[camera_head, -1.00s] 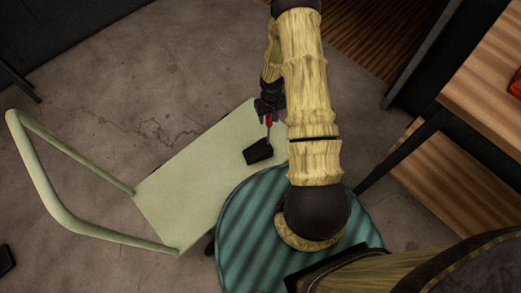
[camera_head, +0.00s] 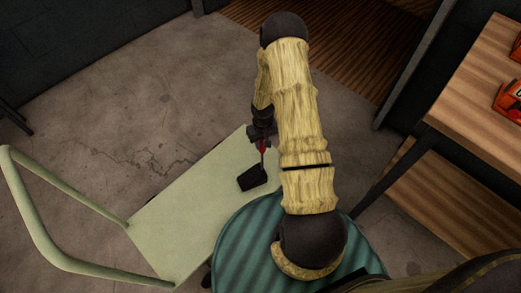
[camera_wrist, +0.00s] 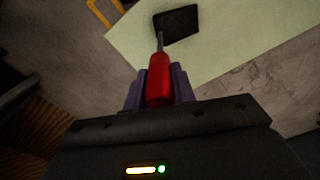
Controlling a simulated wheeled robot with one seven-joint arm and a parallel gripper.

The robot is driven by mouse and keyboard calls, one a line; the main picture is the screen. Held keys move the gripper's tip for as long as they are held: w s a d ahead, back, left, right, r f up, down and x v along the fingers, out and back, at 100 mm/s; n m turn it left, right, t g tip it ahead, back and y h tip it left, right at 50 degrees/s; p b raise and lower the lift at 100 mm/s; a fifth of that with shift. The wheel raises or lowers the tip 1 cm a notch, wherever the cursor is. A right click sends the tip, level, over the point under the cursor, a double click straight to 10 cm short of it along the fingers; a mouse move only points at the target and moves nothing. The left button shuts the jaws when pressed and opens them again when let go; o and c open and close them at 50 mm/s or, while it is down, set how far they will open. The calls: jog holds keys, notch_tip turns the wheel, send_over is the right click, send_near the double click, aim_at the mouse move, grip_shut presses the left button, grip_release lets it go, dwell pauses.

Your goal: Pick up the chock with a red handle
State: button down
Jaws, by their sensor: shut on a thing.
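The chock (camera_head: 252,178) is a black block with a thin rod and a red handle (camera_head: 262,146). It is over the right part of the pale green cart platform (camera_head: 190,215); I cannot tell whether it touches the surface. My gripper (camera_head: 262,137) is above it, partly hidden by my arm. In the wrist view, the fingers of my gripper (camera_wrist: 159,88) are shut on both sides of the red handle (camera_wrist: 159,75). The black block (camera_wrist: 177,23) extends beyond them, over the pale platform (camera_wrist: 225,45).
The cart's push bar (camera_head: 40,225) rises at the left. A wooden shelf unit (camera_head: 475,80) with orange-red items (camera_head: 509,99) stands at the right. Concrete floor (camera_head: 130,110) is open left of the cart. A dark wall (camera_head: 90,40) is behind.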

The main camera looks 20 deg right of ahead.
notch_tip(320, 180, up, 9)
jog(key=shift+w+r+p, duration=0.1)
jog(key=shift+r+p, duration=0.1)
jog(key=shift+p, duration=0.5)
